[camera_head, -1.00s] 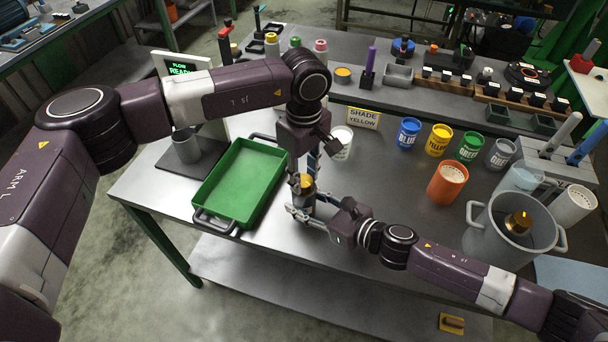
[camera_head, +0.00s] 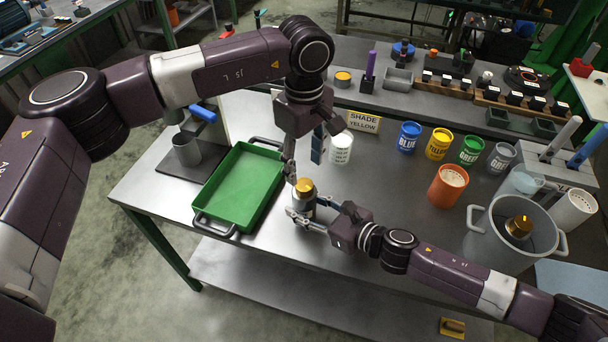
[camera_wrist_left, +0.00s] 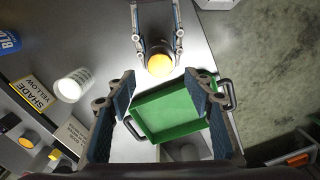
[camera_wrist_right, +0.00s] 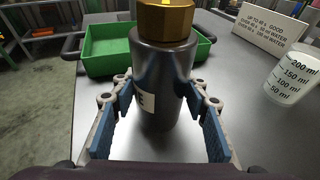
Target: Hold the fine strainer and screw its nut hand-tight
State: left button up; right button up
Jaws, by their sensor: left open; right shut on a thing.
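The fine strainer (camera_head: 303,207) is a dark grey cylinder with a pale label, standing upright above the table's front part. Its brass nut (camera_head: 304,186) sits on top; in the right wrist view the nut (camera_wrist_right: 166,20) caps the dark body (camera_wrist_right: 163,85). My right gripper (camera_head: 297,215) is shut around the strainer's body from the right. My left gripper (camera_head: 303,165) is open and empty, above and just behind the nut, apart from it. In the left wrist view the nut (camera_wrist_left: 160,64) lies beyond the open fingers (camera_wrist_left: 163,90).
A green tray (camera_head: 207,215) lies left of the strainer. A white measuring beaker (camera_head: 341,148) and the shade sign (camera_head: 363,121) stand behind. Paint cans, an orange cup (camera_head: 447,188) and a grey pot (camera_head: 488,235) holding another brass-topped part stand right.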

aim_at(304, 184)
pick_arm(q)
notch_tip(304, 184, up, 6)
jog(key=shift+r, duration=0.1)
dwell(0.4)
pick_arm(e)
jog(key=o, duration=1.7)
